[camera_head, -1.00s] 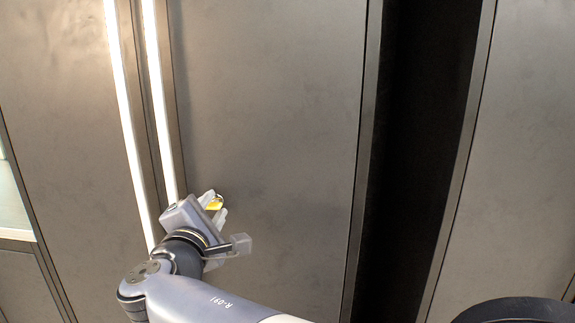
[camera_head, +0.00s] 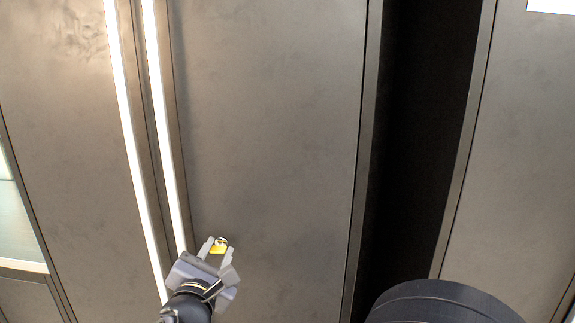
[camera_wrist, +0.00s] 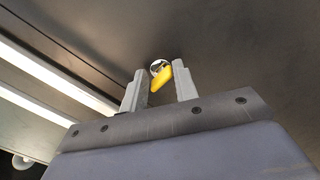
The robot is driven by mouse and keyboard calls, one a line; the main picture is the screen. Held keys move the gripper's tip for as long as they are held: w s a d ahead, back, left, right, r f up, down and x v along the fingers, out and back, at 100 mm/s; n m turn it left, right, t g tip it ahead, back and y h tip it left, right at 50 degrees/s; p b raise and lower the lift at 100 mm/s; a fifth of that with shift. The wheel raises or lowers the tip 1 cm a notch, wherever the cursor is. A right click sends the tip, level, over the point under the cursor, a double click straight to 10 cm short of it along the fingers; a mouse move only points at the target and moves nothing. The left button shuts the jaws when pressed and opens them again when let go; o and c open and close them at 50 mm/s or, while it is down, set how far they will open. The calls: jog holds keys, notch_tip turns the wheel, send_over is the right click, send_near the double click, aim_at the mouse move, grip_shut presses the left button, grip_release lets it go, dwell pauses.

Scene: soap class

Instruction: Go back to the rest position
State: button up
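My gripper (camera_head: 218,241) is low in the head view, left of centre, with its fingers pointing up the picture. Most of my arm is outside the head view's lower edge.
Large grey panels (camera_head: 275,130) fill the background, with two bright light strips (camera_head: 160,110) on the left. A dark vertical gap (camera_head: 420,130) runs between panels at right. A lit recess (camera_head: 20,225) shows at the left edge. The space around the gripper looks clear.

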jog(key=shift+a+r+n+p, duration=0.15)
jog(key=shift+n+p, duration=1.05)
jog(key=shift+p, duration=0.65)
jog(key=shift+d+r+n+p, duration=0.1)
jog(key=shift+n+p, duration=1.1)
jog(key=shift+p, duration=0.6)
jog(key=shift+f+n+p, duration=0.1)
jog(key=shift+n+p, duration=0.4)
jog(key=shift+p, duration=0.15)
jog(key=shift+f, duration=0.15)
